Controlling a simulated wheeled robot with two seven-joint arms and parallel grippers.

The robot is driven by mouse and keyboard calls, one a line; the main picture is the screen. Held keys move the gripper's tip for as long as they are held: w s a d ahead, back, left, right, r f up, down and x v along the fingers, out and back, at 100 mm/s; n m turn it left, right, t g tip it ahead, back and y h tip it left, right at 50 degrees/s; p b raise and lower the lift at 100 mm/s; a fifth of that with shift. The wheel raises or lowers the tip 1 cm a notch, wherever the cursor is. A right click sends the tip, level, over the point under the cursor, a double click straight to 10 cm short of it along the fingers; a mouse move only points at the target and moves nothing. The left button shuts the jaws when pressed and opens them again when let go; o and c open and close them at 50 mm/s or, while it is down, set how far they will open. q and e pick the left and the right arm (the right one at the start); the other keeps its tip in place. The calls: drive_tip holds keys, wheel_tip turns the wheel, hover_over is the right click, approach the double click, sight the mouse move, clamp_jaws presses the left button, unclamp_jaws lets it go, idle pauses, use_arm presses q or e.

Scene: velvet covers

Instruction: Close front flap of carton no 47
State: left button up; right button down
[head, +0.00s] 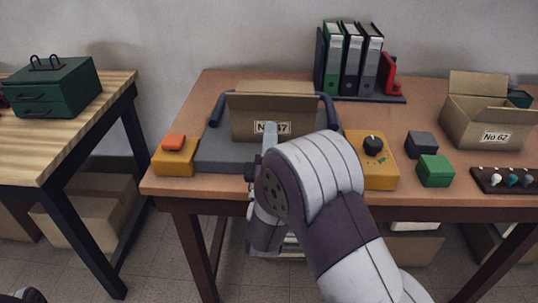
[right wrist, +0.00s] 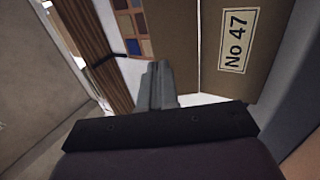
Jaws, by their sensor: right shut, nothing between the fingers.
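Carton no 47 (head: 300,121) is a brown cardboard box on a grey platform (head: 222,152) on the middle table. Its "No 47" label faces me and is partly covered by my right gripper in the head view. A lighter cardboard strip (head: 275,87) shows along its top; I cannot tell which flap this is. My right gripper (head: 270,135) is shut and empty, in front of the carton's label side. In the right wrist view the shut fingers (right wrist: 157,75) are beside the labelled brown panel (right wrist: 238,80); contact is unclear.
A yellow block with an orange top (head: 174,155) stands left of the platform, a yellow box with a black knob (head: 381,175) right. A dark blue bar (head: 217,109) flanks the carton. Green and dark blocks, open carton no 62 (head: 467,124) and binders (head: 351,60) stand farther right.

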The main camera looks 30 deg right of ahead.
sight(272, 98)
drive_tip(key=x, duration=0.5)
drive_tip(key=shift+w+d+r, duration=0.15)
drive_tip(key=shift+w+r, duration=0.05)
drive_tip(key=shift+w, duration=0.1)
drive_tip(key=shift+r, duration=0.1)
